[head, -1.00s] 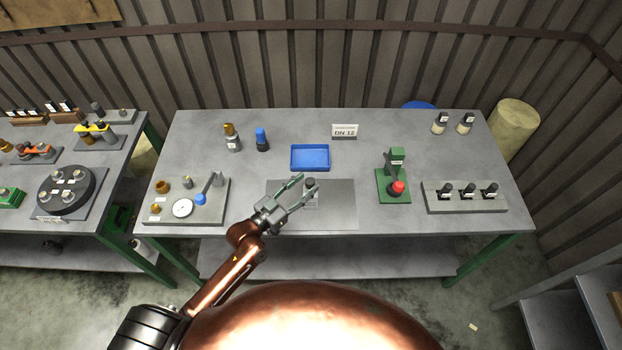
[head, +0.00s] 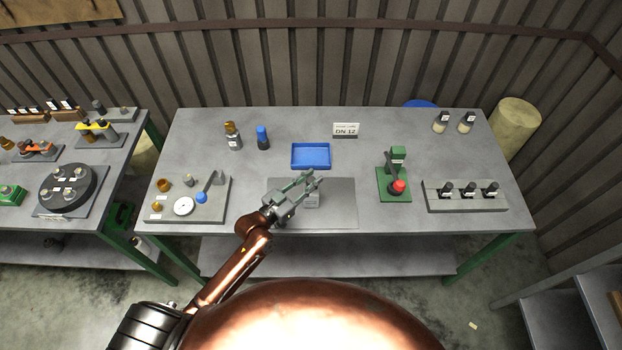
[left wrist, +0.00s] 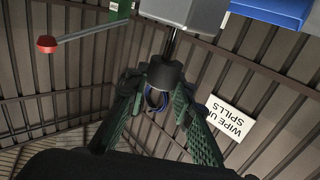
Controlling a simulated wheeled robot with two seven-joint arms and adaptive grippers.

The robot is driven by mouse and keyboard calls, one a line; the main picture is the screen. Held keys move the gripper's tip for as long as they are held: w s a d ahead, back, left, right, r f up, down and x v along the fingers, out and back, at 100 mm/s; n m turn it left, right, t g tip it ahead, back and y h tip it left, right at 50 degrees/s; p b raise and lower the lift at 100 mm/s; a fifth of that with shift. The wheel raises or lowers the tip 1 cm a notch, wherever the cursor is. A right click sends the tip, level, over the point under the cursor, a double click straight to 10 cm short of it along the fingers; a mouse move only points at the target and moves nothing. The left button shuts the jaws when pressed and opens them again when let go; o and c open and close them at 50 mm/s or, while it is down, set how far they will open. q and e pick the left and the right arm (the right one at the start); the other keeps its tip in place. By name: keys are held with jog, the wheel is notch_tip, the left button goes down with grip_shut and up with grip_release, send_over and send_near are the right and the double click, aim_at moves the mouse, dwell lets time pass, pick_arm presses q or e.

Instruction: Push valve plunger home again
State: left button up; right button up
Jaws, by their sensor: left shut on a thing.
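The valve shows in the head view as a small grey block (head: 312,202) on the grey mat, partly hidden by my left gripper (head: 312,180). In the left wrist view, its grey body (left wrist: 190,10) is at the top, with a thin dark rod (left wrist: 171,43) running to a dark round plunger knob (left wrist: 165,73). The rod shows between knob and body, so the two are apart. The fingers of my left gripper (left wrist: 158,88) press on the knob from both sides. My right gripper is not in view.
The blue tray (head: 293,157) lies just behind the mat (head: 340,215). A green press (head: 393,175) with a red lever knob stands right of the mat. A fixture plate (head: 215,214) with a blue-knobbed lever is at the left. The mat's right part is clear.

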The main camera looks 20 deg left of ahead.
pick_arm(q)
grip_shut()
jog(key=shift+s+f+b, duration=0.1)
jog(key=shift+f+b, duration=0.35)
jog(key=shift+f, duration=0.5)
jog(key=o, duration=0.9)
grip_release()
jog(key=shift+r, duration=0.1)
jog(key=v, duration=1.2)
